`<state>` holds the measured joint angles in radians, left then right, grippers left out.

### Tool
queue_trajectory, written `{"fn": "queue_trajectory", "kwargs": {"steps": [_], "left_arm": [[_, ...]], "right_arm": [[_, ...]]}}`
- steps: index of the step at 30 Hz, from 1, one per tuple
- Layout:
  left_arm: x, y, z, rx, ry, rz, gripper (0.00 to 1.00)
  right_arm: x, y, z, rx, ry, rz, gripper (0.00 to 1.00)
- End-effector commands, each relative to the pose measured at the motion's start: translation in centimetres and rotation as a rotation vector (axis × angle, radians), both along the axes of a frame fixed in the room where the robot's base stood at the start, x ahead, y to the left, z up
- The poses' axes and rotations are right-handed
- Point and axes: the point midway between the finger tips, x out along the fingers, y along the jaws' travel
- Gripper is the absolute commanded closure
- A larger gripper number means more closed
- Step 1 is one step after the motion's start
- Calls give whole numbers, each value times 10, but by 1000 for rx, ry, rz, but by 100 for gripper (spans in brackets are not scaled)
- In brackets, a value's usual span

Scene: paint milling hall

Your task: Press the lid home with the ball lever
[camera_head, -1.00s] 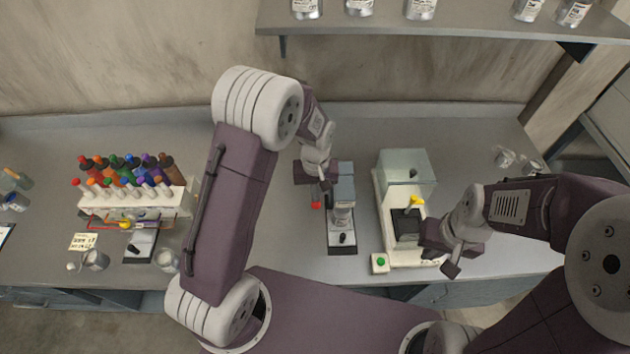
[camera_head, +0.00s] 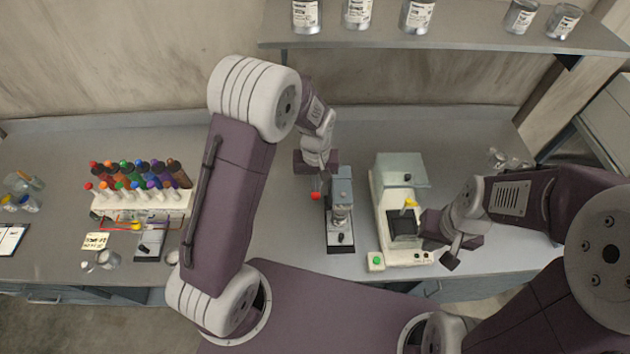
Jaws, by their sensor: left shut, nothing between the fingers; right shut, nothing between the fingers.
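A grey press (camera_head: 342,184) stands on the bench in the middle of the head view, on a dark base. A small can (camera_head: 341,215) sits in it, and how its lid sits is too small to tell. The lever's red ball (camera_head: 316,196) shows at the press's left side. My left gripper (camera_head: 317,184) is shut and empty, just above the ball in the picture. Whether it touches the ball I cannot tell, and the lever arm is mostly hidden. My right gripper (camera_head: 451,255) is shut and empty, beside the white machine at the right.
A white machine (camera_head: 381,215) with a green button (camera_head: 376,261) stands right of the press. A rack of coloured bottles (camera_head: 110,204) stands at the left, partly behind my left arm. A shelf (camera_head: 450,38) with cans runs above the bench.

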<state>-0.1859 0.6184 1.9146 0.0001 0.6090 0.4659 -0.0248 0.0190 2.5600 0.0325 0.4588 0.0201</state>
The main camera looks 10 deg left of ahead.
Motion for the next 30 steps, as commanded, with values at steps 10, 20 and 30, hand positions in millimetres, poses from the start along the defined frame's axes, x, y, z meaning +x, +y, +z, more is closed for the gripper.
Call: {"fn": "queue_trajectory", "kwargs": {"steps": [10,20,30], "left_arm": [[0,0,-1,0,0,0,100],[0,0,18,0,-1,0,100],[0,0,52,0,-1,0,100]], "right_arm": [[0,0,-1,0,0,0,100],[0,0,16,0,0,0,100],[0,0,45,0,0,0,100]]}}
